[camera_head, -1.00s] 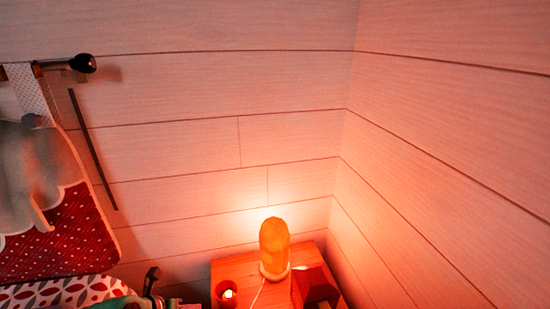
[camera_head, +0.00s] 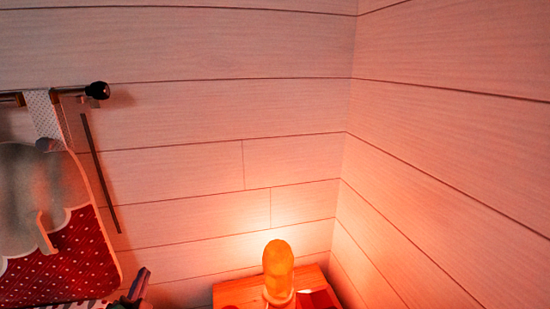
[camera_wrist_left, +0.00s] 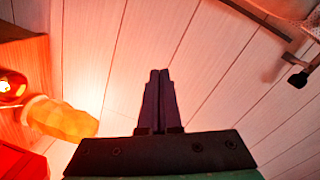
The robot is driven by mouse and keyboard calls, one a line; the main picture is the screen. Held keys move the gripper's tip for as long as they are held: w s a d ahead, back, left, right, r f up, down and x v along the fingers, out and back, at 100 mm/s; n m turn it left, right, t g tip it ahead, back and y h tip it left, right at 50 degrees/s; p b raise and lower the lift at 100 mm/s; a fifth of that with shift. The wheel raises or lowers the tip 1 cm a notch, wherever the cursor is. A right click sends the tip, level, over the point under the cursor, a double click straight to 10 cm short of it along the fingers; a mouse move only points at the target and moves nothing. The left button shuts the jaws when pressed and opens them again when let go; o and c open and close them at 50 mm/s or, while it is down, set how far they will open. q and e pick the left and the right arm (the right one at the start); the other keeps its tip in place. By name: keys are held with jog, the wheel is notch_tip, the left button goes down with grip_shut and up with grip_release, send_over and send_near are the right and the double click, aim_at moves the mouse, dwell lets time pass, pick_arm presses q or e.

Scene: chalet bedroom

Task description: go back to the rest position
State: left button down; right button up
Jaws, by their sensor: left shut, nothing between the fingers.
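My left gripper (camera_head: 143,272) shows at the lower left of the head view, below and in front of the wall, well to the left of the lamp. In the left wrist view its two dark fingers (camera_wrist_left: 158,75) lie together, shut, with nothing between them. The pale plank wall fills the space beyond the fingertips. My right gripper is in neither view.
A glowing orange lamp (camera_head: 278,268) stands on a wooden bedside table (camera_head: 234,292) in the corner; it also shows in the wrist view (camera_wrist_left: 62,118). The upper wall is bare.

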pick_arm(q)
jog(key=s+a+f+n+g, duration=0.2)
jog(key=s+f+n+g, duration=0.4)
jog(key=f, duration=0.3)
jog(key=s+d+f+n+g+h, duration=0.2)
jog(key=s+d+f+g+h, duration=0.2)
jog(key=s+d+f+g, duration=0.6)
jog(key=s+a+f+t+p, duration=0.1)
jog(key=s+f, duration=0.1)
jog(key=f, duration=0.8)
jog(key=s+a+f+t+p, duration=0.1)
jog(key=s+f, duration=0.1)
jog(key=f, duration=0.7)
jog(key=s+a+f+g+p, duration=0.1)
jog(key=s+a+f, duration=0.1)
jog(key=s+f, duration=1.1)
jog(key=s, duration=0.4)
jog(key=shift+a+f+m, duration=0.3)
jog(key=shift+m, duration=0.1)
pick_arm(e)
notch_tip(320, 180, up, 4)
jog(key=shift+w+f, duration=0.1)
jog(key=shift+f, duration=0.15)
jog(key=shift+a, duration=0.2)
